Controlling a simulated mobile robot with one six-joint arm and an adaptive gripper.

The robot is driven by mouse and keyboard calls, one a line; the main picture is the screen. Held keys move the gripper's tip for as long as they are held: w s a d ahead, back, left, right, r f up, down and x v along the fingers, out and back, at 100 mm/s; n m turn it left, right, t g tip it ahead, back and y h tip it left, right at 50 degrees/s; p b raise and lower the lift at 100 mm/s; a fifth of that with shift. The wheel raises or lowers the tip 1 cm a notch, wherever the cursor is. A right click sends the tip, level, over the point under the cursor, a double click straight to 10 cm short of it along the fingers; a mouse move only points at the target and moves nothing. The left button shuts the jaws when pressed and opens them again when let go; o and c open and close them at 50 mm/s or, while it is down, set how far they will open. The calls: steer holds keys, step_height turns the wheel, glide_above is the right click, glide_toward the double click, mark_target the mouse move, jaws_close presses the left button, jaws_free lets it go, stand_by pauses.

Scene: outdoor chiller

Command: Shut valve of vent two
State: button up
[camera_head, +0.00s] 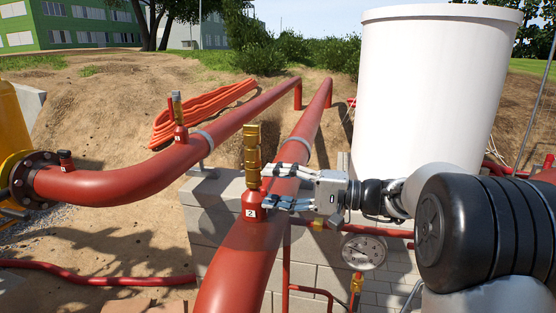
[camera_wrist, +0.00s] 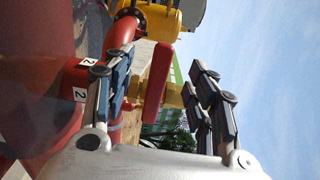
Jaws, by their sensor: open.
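Vent two is a brass fitting (camera_head: 252,152) standing upright on a red stub (camera_head: 252,206) labelled 2, on top of the near red pipe. My gripper (camera_head: 266,186) reaches in from the right, its fingers level with the base of the fitting. In the wrist view, a red bar-shaped valve handle (camera_wrist: 158,82) lies between the open fingers of my gripper (camera_wrist: 163,78), with brass behind it. The fingers appear apart from the handle. The red stub with its 2 labels (camera_wrist: 78,80) shows at the left. In the head view the handle is mostly hidden by the fingers.
Another vent (camera_head: 179,118) stands on the left red pipe (camera_head: 120,182). A white tank (camera_head: 430,90) stands behind my arm. A round gauge (camera_head: 364,252) sits below my gripper before a grey block wall (camera_head: 215,225). Orange hoses (camera_head: 195,112) lie on bare ground behind.

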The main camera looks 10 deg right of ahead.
steer(key=shift+o, duration=0.5)
steer(key=v, duration=0.7)
steer(key=v, duration=1.2)
steer(key=s+a+f+n+g+h, duration=0.1)
steer(key=s+a+f+g+h, duration=0.25)
steer(key=s+a, duration=0.35)
steer(key=s+a+f+g+h, duration=0.2)
steer(key=s+a+f+h, duration=0.15)
steer(key=s+a, duration=0.45)
steer(key=s+d+f+n+t+h, duration=0.2)
steer(key=s+f+n+t+h, duration=0.1)
steer(key=s+f+h, duration=0.4)
steer(key=s+h, duration=0.2)
steer(key=s, duration=0.2)
steer(key=shift+f+n+h, duration=0.15)
steer(key=shift+n+h, duration=0.15)
steer(key=shift+n, duration=0.1)
